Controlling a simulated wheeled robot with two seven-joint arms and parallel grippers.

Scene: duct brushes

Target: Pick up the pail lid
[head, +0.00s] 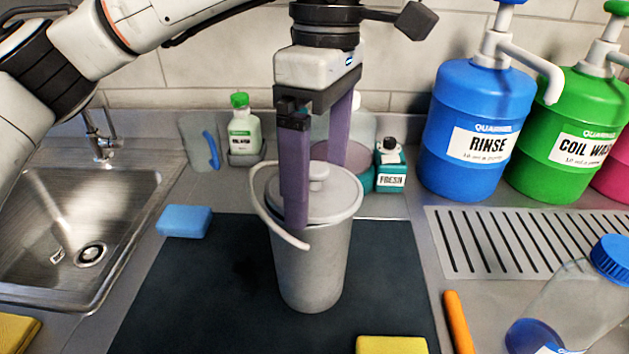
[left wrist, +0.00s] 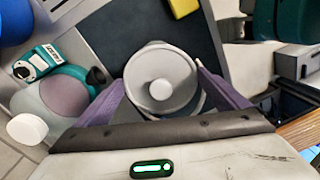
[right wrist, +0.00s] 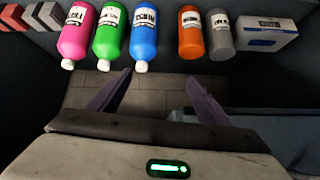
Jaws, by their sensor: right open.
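The grey pail (head: 312,260) stands upright on the dark mat, its handle hanging down at the front left. The grey pail lid (head: 335,197) with a round knob (head: 318,171) sits on top of the pail. My left gripper (head: 318,195) points down over the lid, its purple fingers apart around the knob; the near finger reaches down in front of the lid. In the left wrist view the lid (left wrist: 160,98) lies between the open fingers (left wrist: 160,88), with the knob in the middle. My right gripper (right wrist: 160,85) is open and empty, facing shelved bottles, away from the pail.
Behind the pail are a green-capped bottle (head: 243,130) and a teal bottle (head: 390,168). A blue sponge (head: 185,221) lies left and a yellow sponge (head: 392,345) in front. A sink (head: 75,225) is left; blue (head: 478,110) and green (head: 570,160) pump drums and a clear jar (head: 565,310) are right.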

